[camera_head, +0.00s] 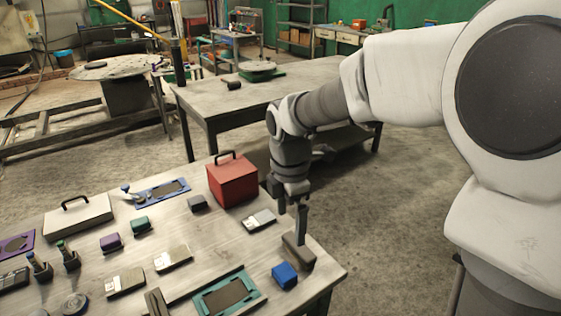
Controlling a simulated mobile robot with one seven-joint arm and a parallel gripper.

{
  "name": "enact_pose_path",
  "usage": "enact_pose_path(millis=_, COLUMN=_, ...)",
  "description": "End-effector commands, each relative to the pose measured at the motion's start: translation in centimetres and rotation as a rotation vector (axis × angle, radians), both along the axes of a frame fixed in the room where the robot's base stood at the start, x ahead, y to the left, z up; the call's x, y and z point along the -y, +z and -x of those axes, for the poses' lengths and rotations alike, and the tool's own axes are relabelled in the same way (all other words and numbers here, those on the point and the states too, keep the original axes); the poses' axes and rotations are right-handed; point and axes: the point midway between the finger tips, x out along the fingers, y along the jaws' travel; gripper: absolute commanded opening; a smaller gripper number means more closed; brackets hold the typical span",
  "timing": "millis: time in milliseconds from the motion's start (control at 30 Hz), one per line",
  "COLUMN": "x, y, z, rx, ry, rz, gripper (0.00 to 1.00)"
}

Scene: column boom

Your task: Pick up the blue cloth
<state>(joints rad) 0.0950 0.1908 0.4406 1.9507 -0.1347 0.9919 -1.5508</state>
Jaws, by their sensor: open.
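A small blue item (285,274), block-like in shape, lies near the table's front right corner; it is the only plainly blue loose thing there, and I cannot tell from its look whether it is folded cloth. My gripper (290,208) is open and points down over the right side of the table. It is behind and above the blue item, apart from it. A grey-brown block (298,252) sits below my gripper, just behind the blue item; I cannot tell whether my gripper touches it.
A red box (232,180) stands left of my gripper. A teal-framed tray (228,296) lies left of the blue item. A white case (78,219), a purple block (111,242), a green block (140,224) and several small parts fill the left. The table (325,268) ends close at right.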

Motion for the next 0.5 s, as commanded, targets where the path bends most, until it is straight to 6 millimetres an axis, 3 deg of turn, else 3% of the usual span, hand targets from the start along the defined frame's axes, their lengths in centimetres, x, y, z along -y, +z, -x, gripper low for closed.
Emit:
enact_pose_path(millis=267, x=-1.4, y=-2.5, z=-1.0, rx=-0.043, ry=0.169, rz=-0.017, gripper=1.0)
enact_pose_path(millis=500, x=-1.4, y=-7.3, z=-0.9, rx=-0.047, ry=0.171, rz=-0.017, gripper=1.0)
